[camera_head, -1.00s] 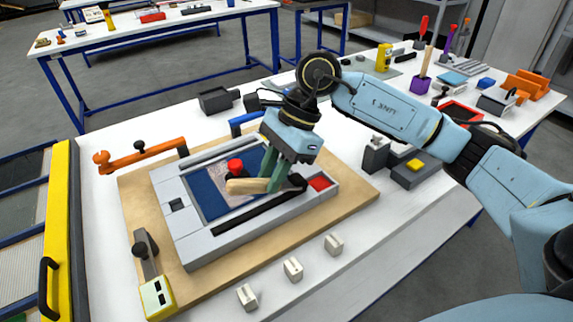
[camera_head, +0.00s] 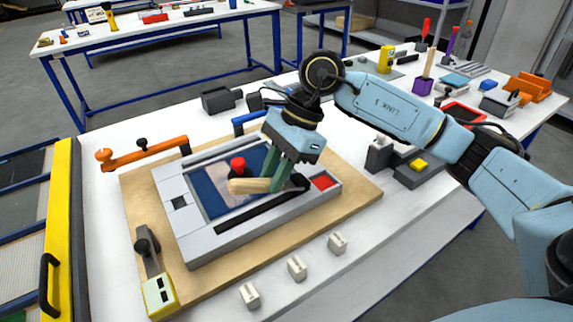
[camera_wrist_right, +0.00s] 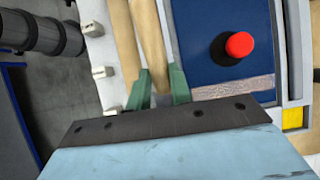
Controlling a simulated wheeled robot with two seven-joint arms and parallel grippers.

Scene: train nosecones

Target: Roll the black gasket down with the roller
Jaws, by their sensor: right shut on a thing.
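My right gripper (camera_head: 277,182) has green fingers shut on the pale wooden handle of the roller (camera_head: 248,186), low over the front part of the grey frame (camera_head: 205,247). In the right wrist view the roller's handle (camera_wrist_right: 149,40) runs between the fingers (camera_wrist_right: 158,88). The black gasket (camera_head: 244,215) shows as a dark strip along the frame's front side, just in front of the handle. A dark part shows right of the fingers; I cannot tell if it is the roller's drum. Contact between roller and gasket is hidden. My left gripper is not in view.
The frame lies on a wooden board (camera_head: 345,207). A red knob (camera_head: 238,163) stands on its blue panel (camera_head: 208,194). An orange-handled clamp (camera_head: 140,157) and a yellow-ended clamp (camera_head: 158,295) flank it. Several small pale blocks (camera_head: 297,267) stand in front on the white table.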

